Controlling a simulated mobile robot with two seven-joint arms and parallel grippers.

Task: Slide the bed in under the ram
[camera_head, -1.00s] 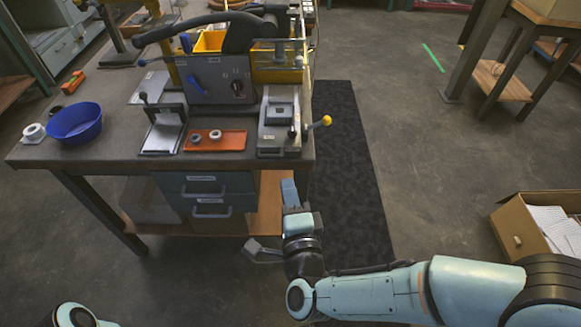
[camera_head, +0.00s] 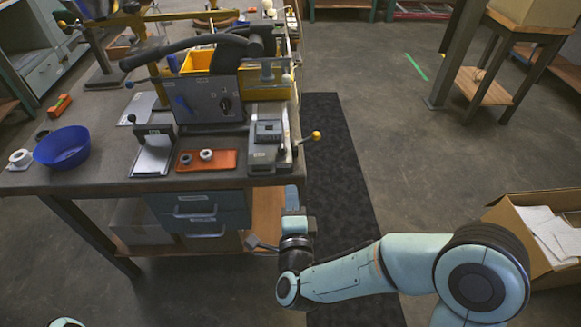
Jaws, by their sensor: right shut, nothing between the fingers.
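A grey metal fixture (camera_head: 270,157) stands at the front right corner of the bench and carries a small dark block (camera_head: 267,132). It looks like the bed, but I cannot be sure. My right gripper (camera_head: 291,197) is shut and empty, in front of the bench's right end and below the top, apart from the fixture. My left gripper is out of view; only a bit of my left arm shows at bottom left.
A cardboard box (camera_head: 510,215) stands on the floor at right. The dark mat (camera_head: 335,165) is clear.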

